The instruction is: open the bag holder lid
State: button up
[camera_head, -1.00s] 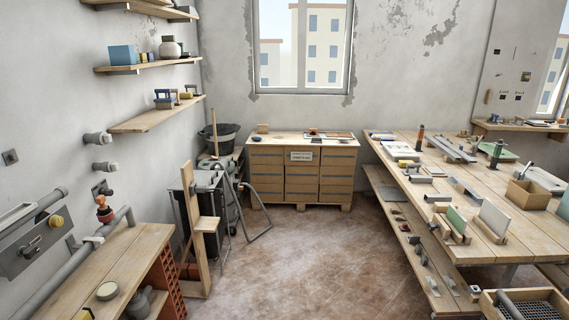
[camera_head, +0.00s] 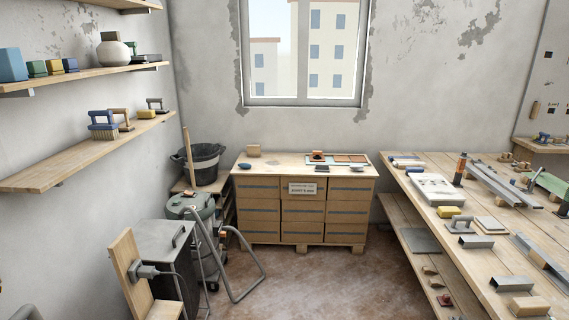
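A dark box-shaped holder (camera_head: 187,282) stands on the floor at the lower left. It looks like the bag holder, though no bag shows. Its flat grey lid (camera_head: 150,246) lies level on top and appears closed. A dark bar handle (camera_head: 179,236) sits near the lid's right side. A wooden post with a plug and cable hides part of the holder's left front.
The wooden post (camera_head: 128,262) stands before the holder. A grey-green vacuum (camera_head: 190,204) with a bent tube (camera_head: 262,270) stands behind and to the right. A long workbench (camera_head: 480,215) fills the right; open floor (camera_head: 340,285) lies between.

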aim_at(159, 241)
jog(key=i+l+u, duration=0.2)
jog(key=i, duration=0.35)
jog(key=i+l+u, duration=0.15)
jog(key=i, duration=0.35)
jog(key=i+l+u, duration=0.2)
jog(key=i, duration=0.3)
jog(key=i+l+u, duration=0.2)
jog(key=i, duration=0.3)
jog(key=i+l+u, duration=0.5)
jog(key=l, duration=0.2)
jog(key=k+u, duration=0.1)
jog(key=u, duration=1.1)
